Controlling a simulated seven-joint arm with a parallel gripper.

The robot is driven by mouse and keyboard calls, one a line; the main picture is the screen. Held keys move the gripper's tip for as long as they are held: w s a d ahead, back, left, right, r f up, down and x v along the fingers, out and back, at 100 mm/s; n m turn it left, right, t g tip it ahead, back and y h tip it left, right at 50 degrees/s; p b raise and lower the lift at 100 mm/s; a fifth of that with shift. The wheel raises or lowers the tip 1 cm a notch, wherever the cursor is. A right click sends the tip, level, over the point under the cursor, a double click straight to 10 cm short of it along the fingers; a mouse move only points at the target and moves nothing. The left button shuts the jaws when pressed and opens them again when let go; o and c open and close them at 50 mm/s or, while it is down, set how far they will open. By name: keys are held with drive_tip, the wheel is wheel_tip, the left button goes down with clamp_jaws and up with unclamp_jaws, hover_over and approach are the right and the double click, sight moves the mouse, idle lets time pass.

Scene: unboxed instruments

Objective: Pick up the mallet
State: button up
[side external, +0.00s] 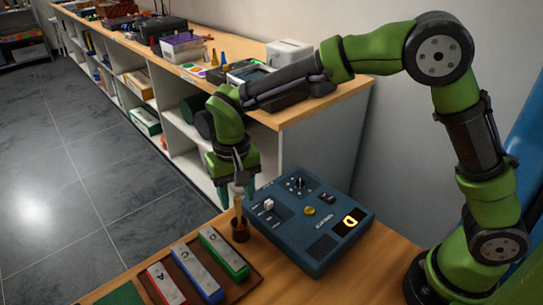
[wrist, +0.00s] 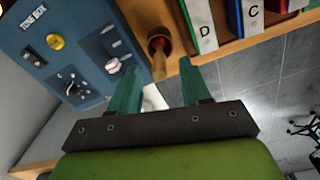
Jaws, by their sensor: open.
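The mallet has a light wooden handle (side external: 239,197) that stands nearly upright from a small dark reddish-brown cup (side external: 240,231) near the table's edge, left of the blue box. The handle also shows in the wrist view (wrist: 158,67), with the cup (wrist: 157,43) around its lower end. The mallet's head is hidden in the cup. My gripper (side external: 238,197) is open and points down over the mallet. In the wrist view its two green fingers (wrist: 158,68) lie on either side of the handle's upper end, with a gap on both sides. It holds nothing.
A blue tone box (side external: 312,222) with knobs and a lit display stands close right of the cup. A wooden tray (side external: 241,290) with red, blue and green chime bars lies in front. A long shelf unit (side external: 330,103) stands behind. Tiled floor lies beyond the table's left edge.

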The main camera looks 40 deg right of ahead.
drive_tip(key=shift+w+f, duration=0.1)
drive_tip(key=shift+f, duration=1.35)
clamp_jaws()
drive_tip(key=shift+r, duration=0.1)
wheel_tip(320, 180, up, 10)
